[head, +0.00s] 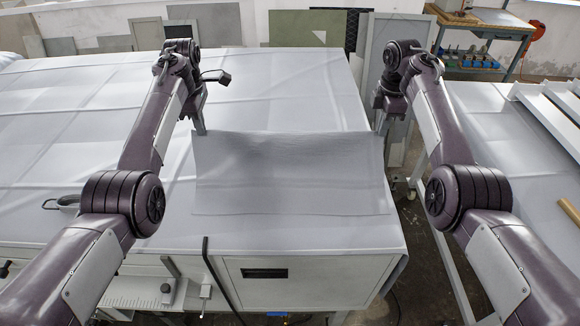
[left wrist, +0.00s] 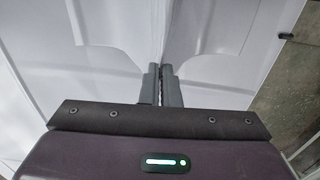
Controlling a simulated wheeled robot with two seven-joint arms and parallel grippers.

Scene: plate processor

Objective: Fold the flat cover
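The flat cover (head: 290,180) is a thin grey sheet on the near part of the white-draped table. Its near edge lies flat and its far edge is raised, sagging slightly between my grippers. My left gripper (head: 202,128) is at the far left corner. In the left wrist view, the left gripper's fingers (left wrist: 162,82) are close together with pale sheet pinched between them. My right gripper (head: 381,126) is at the far right corner and appears shut on it; its fingertips are partly hidden.
The white-draped table (head: 90,110) has free room left of and behind the cover. A second white table (head: 510,150) with long white profiles stands at the right, across a gap. Panels lean at the back.

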